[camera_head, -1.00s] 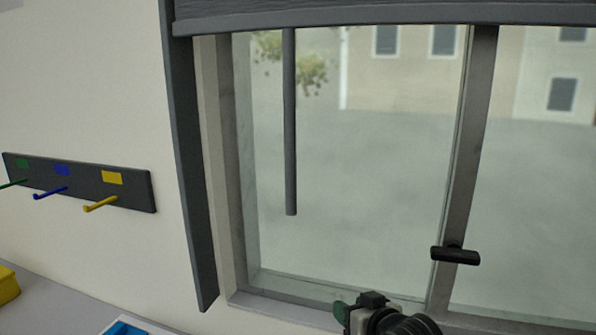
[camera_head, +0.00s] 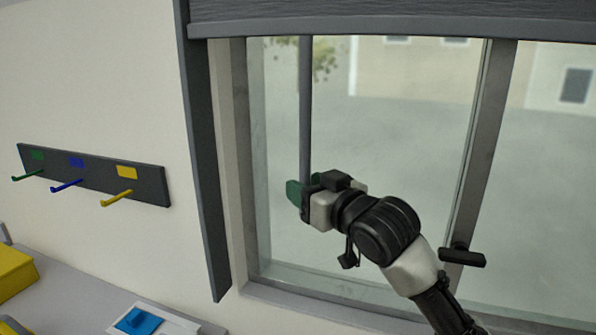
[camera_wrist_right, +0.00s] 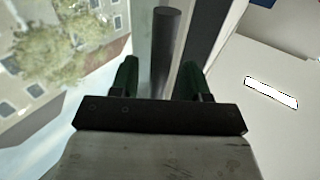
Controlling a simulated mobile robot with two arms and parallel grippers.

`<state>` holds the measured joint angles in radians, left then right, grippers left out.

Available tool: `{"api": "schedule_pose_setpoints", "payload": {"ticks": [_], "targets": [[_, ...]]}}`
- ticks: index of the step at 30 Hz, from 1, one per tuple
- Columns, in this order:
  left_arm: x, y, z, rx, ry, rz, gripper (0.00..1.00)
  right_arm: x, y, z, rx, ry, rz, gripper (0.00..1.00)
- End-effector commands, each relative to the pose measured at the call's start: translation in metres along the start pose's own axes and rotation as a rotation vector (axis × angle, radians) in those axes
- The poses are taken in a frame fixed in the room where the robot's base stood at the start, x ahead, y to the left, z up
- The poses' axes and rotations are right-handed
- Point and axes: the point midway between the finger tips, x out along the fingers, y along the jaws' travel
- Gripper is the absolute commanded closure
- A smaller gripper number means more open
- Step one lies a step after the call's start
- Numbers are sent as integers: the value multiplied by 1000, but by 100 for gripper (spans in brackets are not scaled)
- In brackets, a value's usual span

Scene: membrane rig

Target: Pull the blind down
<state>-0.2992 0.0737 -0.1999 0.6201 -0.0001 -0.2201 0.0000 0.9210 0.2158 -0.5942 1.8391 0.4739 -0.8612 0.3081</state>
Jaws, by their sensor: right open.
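The dark grey blind (camera_head: 390,22) is at the top of the window, its bottom bar running across the top of the head view. A grey rod (camera_head: 305,110) hangs down from it in front of the glass. My right gripper (camera_head: 294,192) is at the rod's lower part, which it hides in the head view. In the right wrist view, the rod (camera_wrist_right: 164,55) stands between the two open green fingers (camera_wrist_right: 160,80), with gaps on both sides. My left gripper is not in view.
A black window handle (camera_head: 462,256) is on the window post, right of my right forearm. A hook rack (camera_head: 95,175) is on the left wall. A yellow box (camera_head: 14,272) and a blue item (camera_head: 138,321) are at the lower left.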

Motion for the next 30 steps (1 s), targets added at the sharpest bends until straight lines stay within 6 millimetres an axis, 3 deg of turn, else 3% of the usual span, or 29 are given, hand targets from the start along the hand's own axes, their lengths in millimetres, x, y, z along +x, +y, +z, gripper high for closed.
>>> {"api": "schedule_pose_setpoints", "payload": {"ticks": [6, 17, 26, 30], "targets": [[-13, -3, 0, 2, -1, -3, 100, 25, 0, -1, 2, -1, 0, 54], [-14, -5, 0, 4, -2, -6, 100, 30, 0, 1, 0, 0, 0, 54], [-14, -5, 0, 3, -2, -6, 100, 30, 0, 1, 0, 0, 1, 96], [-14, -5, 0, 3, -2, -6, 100, 30, 0, 0, 0, 0, 1, 100]]}}
